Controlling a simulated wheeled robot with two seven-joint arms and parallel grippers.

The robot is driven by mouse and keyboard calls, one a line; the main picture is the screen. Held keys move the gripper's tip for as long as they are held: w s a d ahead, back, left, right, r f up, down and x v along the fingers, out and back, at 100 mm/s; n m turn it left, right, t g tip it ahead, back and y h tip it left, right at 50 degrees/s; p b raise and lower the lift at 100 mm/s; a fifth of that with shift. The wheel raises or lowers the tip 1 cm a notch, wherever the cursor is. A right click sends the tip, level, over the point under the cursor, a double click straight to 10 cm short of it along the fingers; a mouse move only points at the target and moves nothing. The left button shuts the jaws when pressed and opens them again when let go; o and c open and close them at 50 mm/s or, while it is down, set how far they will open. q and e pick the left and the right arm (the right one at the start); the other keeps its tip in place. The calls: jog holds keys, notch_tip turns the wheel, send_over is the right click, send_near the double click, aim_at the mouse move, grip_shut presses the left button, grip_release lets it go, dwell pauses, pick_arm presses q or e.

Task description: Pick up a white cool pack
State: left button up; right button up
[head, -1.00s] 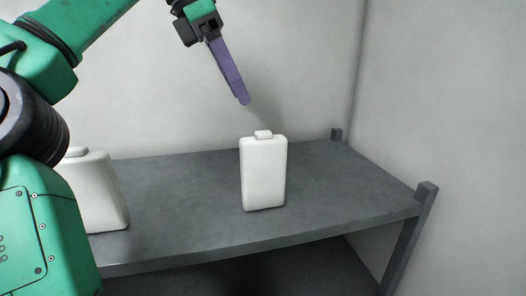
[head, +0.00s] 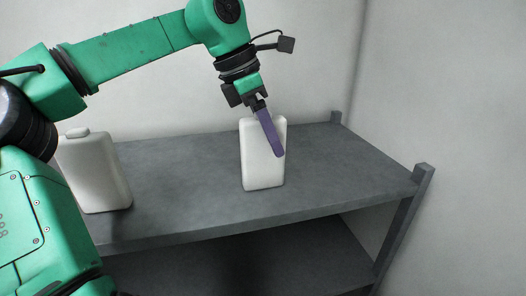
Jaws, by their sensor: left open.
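A white cool pack (head: 257,172) stands upright near the middle of the grey shelf. A second white cool pack (head: 93,175) stands at the left of the shelf, partly behind my own arm. My left gripper (head: 278,153) comes down from above, its purple fingers seen edge-on in front of the upper part of the middle pack. It is open and holds nothing that I can see. The fingers hide the pack's upper right part and most of its cap. I cannot tell whether they touch it. My right gripper is not in view.
The grey shelf (head: 190,190) has free room between the two packs and to the right of the middle one. A corner post (head: 422,180) rises at the right end. A lower shelf lies below, and pale walls stand behind and to the right.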

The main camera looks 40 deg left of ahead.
pick_arm(q)
jog(key=shift+s, duration=0.1)
jog(key=shift+c, duration=0.3)
jog(key=c, duration=0.5)
jog(key=shift+a, duration=0.1)
grip_shut()
jog(key=shift+r, duration=0.1)
